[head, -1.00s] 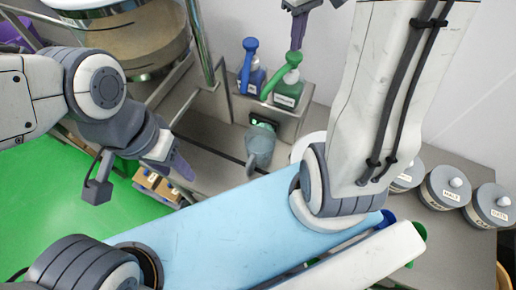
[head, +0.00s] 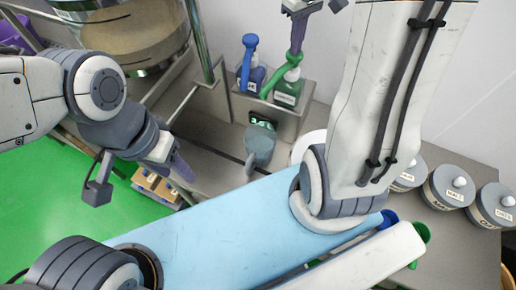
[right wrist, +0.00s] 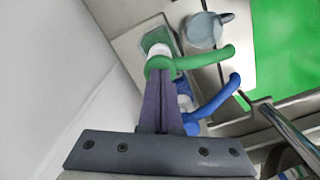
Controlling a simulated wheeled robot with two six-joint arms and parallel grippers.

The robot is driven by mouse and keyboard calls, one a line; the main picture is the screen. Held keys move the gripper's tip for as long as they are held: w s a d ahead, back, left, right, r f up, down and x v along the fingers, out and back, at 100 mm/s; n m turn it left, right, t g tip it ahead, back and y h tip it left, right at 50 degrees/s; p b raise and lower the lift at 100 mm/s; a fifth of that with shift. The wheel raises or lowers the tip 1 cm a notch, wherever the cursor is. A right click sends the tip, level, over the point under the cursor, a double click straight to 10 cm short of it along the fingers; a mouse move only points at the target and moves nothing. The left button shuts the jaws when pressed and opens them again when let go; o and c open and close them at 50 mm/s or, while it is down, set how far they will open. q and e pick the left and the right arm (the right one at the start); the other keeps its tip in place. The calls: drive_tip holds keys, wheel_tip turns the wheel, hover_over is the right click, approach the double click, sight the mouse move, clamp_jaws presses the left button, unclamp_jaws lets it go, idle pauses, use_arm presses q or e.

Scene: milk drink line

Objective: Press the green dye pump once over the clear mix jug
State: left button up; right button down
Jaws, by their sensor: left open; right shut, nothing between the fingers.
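The green dye pump bottle (head: 288,91) stands on the raised shelf in the head view, with its green pump head and curved spout on top. In the right wrist view the green spout (right wrist: 205,60) sits at the fingertips. My right gripper (head: 296,50) is shut and empty, pointing down onto the pump head; its tips (right wrist: 160,75) look in contact, but how far the head is pressed I cannot tell. The clear mix jug (head: 259,147) stands below and in front, also seen in the right wrist view (right wrist: 203,31). My left gripper (head: 141,182) is open and empty, left of the jug.
A blue pump bottle (head: 251,76) stands close beside the green one. A lit green display (head: 262,122) is behind the jug. Lidded canisters (head: 448,187) stand at the right. A steel post (head: 199,45) rises left of the pumps.

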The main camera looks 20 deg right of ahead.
drive_tip(key=shift+f, duration=0.45)
drive_tip(key=shift+r, duration=0.15)
drive_tip(key=shift+r+p, duration=1.2)
drive_tip(key=shift+r, duration=0.15)
drive_tip(key=shift+r, duration=0.1)
wheel_tip(320, 180, up, 6)
drive_tip(key=p, duration=0.5)
drive_tip(key=shift+p, duration=0.3)
